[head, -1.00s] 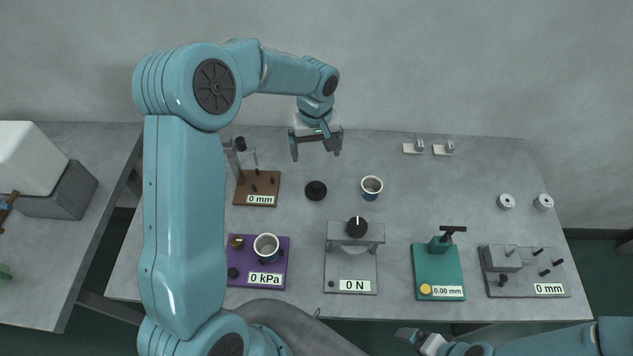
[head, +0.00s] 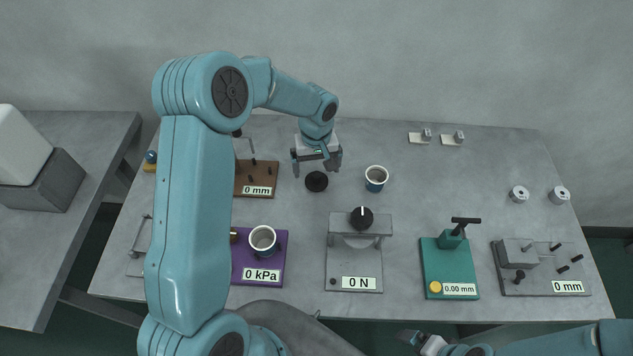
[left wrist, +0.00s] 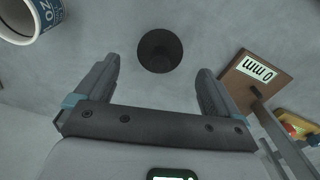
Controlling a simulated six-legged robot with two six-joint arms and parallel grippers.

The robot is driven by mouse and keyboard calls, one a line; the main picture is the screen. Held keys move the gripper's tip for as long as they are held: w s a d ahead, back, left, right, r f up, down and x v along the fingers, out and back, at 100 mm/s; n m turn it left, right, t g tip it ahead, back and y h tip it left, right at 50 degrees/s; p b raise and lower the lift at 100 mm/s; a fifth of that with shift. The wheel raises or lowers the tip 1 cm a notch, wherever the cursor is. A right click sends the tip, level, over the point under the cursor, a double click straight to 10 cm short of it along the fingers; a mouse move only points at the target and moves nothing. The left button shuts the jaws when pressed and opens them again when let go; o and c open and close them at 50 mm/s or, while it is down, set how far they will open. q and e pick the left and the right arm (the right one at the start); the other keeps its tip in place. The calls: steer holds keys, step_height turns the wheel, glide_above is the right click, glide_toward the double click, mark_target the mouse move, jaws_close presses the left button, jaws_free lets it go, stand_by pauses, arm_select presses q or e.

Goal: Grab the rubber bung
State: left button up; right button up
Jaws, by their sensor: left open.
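The rubber bung (head: 316,181) is a black round piece lying on the grey table, left of a blue and white cup. In the left wrist view the bung (left wrist: 160,50) lies beyond the fingertips, roughly centred between them. My left gripper (head: 316,168) is open and empty, just behind and above the bung. Its two fingers also show in the left wrist view (left wrist: 157,80), spread apart, with no contact on the bung. My right gripper (head: 410,339) is at the bottom of the head view, in front of the table; its jaws are too small to judge.
A cup (head: 376,178) stands right of the bung; it also shows in the left wrist view (left wrist: 30,20). A brown gauge stand (head: 258,178) is close on the left. A grey press (head: 355,252) and a purple base (head: 278,262) with a cup stand nearer the front.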

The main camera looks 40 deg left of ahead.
mark_target(317, 174)
arm_select(q)
step_height(317, 174, down, 4)
steer(key=shift+r+b, duration=0.2)
steer(key=shift+b, duration=0.4)
steer(key=shift+s+d+f, duration=0.1)
steer(key=shift+f, duration=0.25)
steer(key=shift+c, duration=0.9)
steer(key=c, duration=1)
steer(key=shift+o, duration=0.2)
